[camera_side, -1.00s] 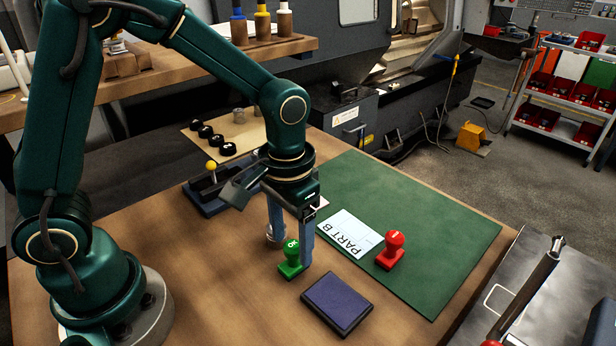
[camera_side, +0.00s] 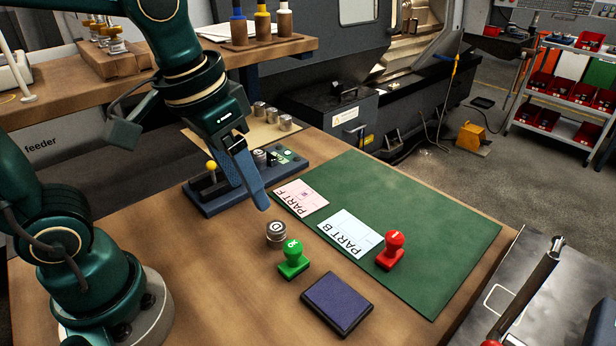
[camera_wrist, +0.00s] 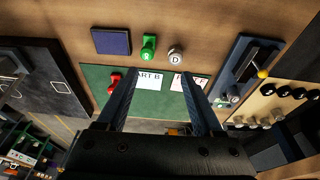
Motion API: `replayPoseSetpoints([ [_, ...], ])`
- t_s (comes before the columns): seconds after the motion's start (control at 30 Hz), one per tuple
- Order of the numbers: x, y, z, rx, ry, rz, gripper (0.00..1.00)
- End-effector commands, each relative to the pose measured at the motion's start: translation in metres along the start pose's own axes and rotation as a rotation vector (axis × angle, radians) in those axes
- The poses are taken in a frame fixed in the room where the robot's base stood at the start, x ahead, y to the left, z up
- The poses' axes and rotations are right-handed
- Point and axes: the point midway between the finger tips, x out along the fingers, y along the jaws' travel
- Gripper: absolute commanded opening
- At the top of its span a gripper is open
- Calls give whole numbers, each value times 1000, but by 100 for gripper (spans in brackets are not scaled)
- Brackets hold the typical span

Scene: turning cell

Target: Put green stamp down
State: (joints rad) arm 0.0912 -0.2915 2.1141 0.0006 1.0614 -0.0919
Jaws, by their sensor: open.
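The green stamp (camera_side: 293,259) stands upright on the wooden table, between a metal cylinder marked D and the dark blue ink pad (camera_side: 337,303). It also shows in the wrist view (camera_wrist: 148,47), beside the ink pad (camera_wrist: 111,41). My gripper (camera_side: 254,190) is raised above the table, up and to the left of the stamp, and apart from it. In the wrist view its two fingers (camera_wrist: 158,95) are spread with nothing held between them.
The metal cylinder (camera_side: 276,233) stands close behind the stamp. A red stamp (camera_side: 391,250) stands on the green mat (camera_side: 440,215) beside the PART B card (camera_side: 350,233). The PART F card (camera_side: 301,197) lies farther back. A blue fixture with a yellow knob (camera_side: 211,166) stands behind my gripper.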

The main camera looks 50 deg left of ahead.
Motion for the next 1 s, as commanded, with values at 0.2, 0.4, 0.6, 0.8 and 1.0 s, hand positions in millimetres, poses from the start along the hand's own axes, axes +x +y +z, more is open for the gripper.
replayPoseSetpoints([
  [0.2, -6, -14, 30, 1, 162, -11, 68],
  [0.4, -2, -18, 42, 5, 229, -21, 68],
  [0.6, -2, -19, 44, 7, 236, -23, 68],
  [0.8, -2, -18, 44, 6, 235, -22, 68],
  [1.0, -2, -18, 44, 6, 235, -22, 68],
])
